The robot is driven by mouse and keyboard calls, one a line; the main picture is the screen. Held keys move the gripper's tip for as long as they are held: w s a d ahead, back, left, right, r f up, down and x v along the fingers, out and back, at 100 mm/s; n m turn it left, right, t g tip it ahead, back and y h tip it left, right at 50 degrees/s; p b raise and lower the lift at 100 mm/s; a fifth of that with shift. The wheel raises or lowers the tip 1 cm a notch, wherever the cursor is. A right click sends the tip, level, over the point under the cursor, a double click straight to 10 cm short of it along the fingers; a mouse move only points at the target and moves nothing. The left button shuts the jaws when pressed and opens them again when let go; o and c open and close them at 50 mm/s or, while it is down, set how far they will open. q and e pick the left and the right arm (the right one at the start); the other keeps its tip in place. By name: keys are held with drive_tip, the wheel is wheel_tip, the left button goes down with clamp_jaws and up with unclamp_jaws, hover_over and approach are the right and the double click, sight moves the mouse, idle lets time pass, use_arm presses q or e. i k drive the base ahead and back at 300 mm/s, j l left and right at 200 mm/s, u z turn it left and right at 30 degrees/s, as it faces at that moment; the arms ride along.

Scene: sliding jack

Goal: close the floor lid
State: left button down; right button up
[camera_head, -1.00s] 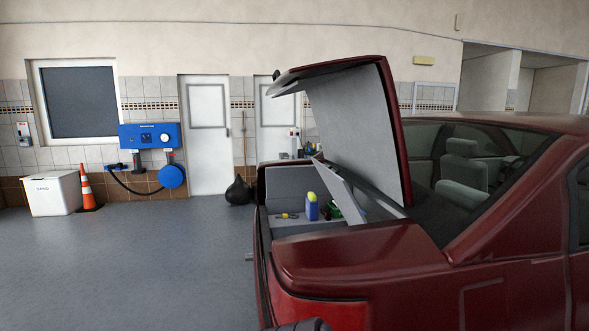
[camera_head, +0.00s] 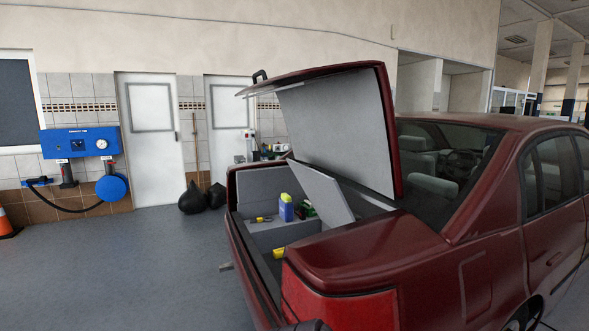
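The floor lid (camera_head: 322,190) is a grey panel inside the open trunk of the dark red car (camera_head: 365,255). It stands raised and tilted, leaning toward the rear window side. The trunk's boot lid (camera_head: 340,125) is up, with its grey lining showing. Below the floor lid, the open well holds a yellow object (camera_head: 279,253). A blue bottle with a yellow cap (camera_head: 286,208) stands on the trunk floor beside the floor lid, with a green item (camera_head: 308,208) partly behind the lid. Neither of my grippers can be made out; a small dark shape shows at the bottom edge.
The grey floor (camera_head: 120,265) left of the car is clear. Black bags (camera_head: 193,199) lie by the back wall near two white doors. A blue hose unit (camera_head: 80,143) hangs on the wall, and an orange cone (camera_head: 5,222) stands at the left edge.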

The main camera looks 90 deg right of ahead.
sight(323, 193)
drive_tip(key=i+z, duration=0.4)
drive_tip(key=i+j+z, duration=0.1)
drive_tip(key=i+z, duration=0.3)
drive_tip(key=i+l+z, duration=0.1)
drive_tip(key=i+z, duration=0.85)
drive_tip(key=z, duration=0.25)
drive_tip(key=i+z, duration=0.2)
drive_tip(key=z, duration=0.2)
drive_tip(key=i+z, duration=0.1)
drive_tip(key=z, duration=0.3)
drive_tip(key=i+j+z, duration=0.1)
drive_tip(key=z, duration=0.3)
drive_tip(key=i+j+z, duration=0.15)
drive_tip(key=z, duration=0.3)
drive_tip(key=j+z, duration=0.15)
drive_tip(key=z, duration=0.25)
drive_tip(key=i+j+z, duration=0.15)
drive_tip(key=z, duration=0.25)
drive_tip(key=i+j+z, duration=0.1)
drive_tip(key=z, duration=0.3)
drive_tip(key=i+j+z, duration=0.1)
drive_tip(key=j+z, duration=0.2)
drive_tip(key=j+u, duration=0.05)
